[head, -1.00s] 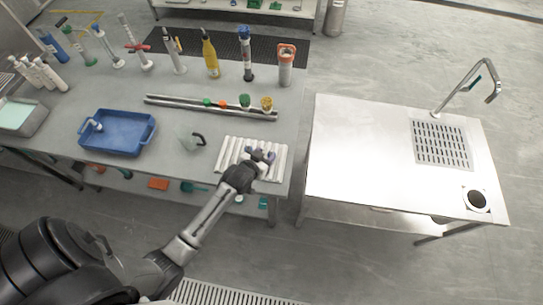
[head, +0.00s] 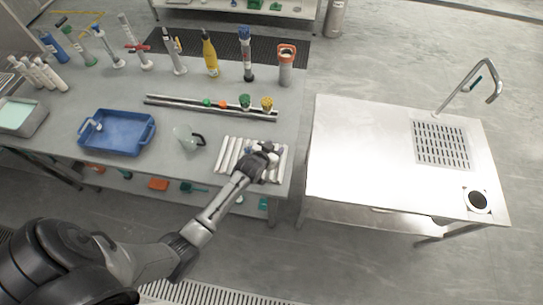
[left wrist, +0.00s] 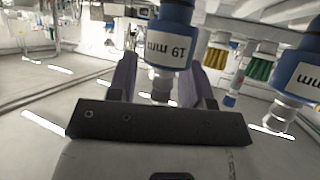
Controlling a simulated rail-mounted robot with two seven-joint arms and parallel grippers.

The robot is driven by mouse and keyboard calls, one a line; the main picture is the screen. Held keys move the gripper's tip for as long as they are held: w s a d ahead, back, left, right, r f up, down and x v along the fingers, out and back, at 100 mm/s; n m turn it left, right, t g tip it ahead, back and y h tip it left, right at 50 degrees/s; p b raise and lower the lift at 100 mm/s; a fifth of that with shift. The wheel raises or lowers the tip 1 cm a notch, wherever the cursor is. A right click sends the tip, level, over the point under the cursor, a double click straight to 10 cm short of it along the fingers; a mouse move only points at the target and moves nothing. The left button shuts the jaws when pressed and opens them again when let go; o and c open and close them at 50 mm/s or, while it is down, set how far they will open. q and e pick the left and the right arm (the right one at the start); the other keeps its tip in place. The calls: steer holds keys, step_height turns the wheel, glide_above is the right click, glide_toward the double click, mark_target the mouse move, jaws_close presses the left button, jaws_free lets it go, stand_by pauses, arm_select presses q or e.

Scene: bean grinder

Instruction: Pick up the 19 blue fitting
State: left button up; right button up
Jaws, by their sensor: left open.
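The blue fitting marked 19 mm (left wrist: 170,40) shows large in the left wrist view, with its label upside down. My left gripper (left wrist: 163,78) is open, with one finger on each side of this fitting. I cannot tell whether the fingers touch it. In the head view my left gripper (head: 266,149) is over the white ribbed rack (head: 228,156) at the table's right end, and hides most of what is there. A second blue fitting with an mm label (left wrist: 300,72) is at the right edge of the left wrist view. My right gripper is not in view.
A yellow-ribbed fitting (left wrist: 216,54) and a green-ribbed one (left wrist: 258,69) are nearby. Behind the rack, a metal rail (head: 185,104) holds small coloured pieces.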

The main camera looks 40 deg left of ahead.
arm_select(q)
jaws_close()
stand_by(0.4)
